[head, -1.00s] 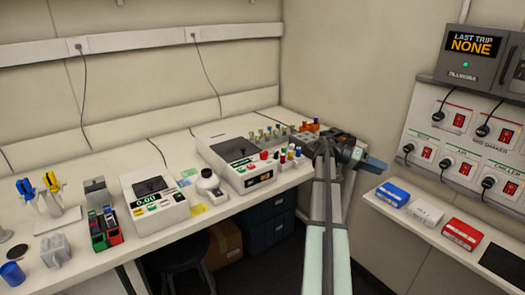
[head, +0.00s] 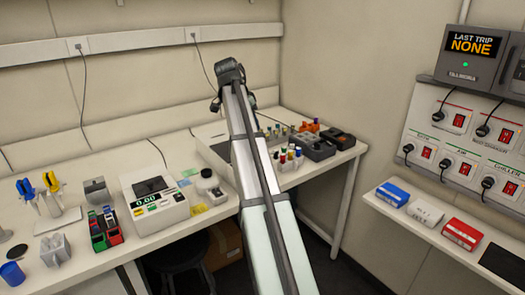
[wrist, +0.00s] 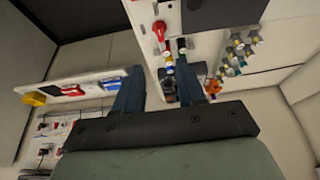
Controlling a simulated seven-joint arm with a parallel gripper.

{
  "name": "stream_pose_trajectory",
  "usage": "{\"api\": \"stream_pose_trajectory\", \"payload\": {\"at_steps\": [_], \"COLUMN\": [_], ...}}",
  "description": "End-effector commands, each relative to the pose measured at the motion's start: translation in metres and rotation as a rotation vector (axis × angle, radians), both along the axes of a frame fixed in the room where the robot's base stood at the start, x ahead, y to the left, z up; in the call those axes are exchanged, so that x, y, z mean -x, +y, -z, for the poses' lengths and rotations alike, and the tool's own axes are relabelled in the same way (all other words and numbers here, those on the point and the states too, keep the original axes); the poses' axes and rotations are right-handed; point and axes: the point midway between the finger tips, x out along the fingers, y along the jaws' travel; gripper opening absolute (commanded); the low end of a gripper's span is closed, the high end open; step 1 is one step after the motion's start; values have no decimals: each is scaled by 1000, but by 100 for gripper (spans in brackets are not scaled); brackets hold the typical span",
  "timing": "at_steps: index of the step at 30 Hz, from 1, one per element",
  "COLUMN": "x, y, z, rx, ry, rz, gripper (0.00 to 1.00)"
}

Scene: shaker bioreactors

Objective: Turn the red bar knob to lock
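The red bar knob (wrist: 159,31) shows near the top of the wrist view, on the white front panel (wrist: 148,14) of a bench machine. It lies beyond my fingertips and apart from them. In the head view my arm covers the knob and most of the machine (head: 203,134). My gripper (wrist: 158,58) has its two dark blue fingers spread apart, with nothing held between them. In the head view the gripper is mostly hidden behind my arm, over the back of the bench.
Capped vials (head: 290,156) stand right of my arm, by dark blocks (head: 318,147) and orange pieces (head: 310,126). A white 0.00 display device (head: 155,200) and a small round-topped item (head: 206,182) stand to the left. A shelf (head: 405,222) with boxes is at right.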

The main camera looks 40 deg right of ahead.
Motion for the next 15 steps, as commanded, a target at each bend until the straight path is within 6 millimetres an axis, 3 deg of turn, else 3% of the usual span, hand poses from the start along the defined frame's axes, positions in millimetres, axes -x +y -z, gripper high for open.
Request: {"api": "stream_pose_trajectory", "payload": {"at_steps": [5,15], "x": [0,0], "y": [-4,-27], "z": [14,68], "rx": [-3,-2], "ry": [-2,0], "rz": [-1,-1], "gripper": [39,39]}}
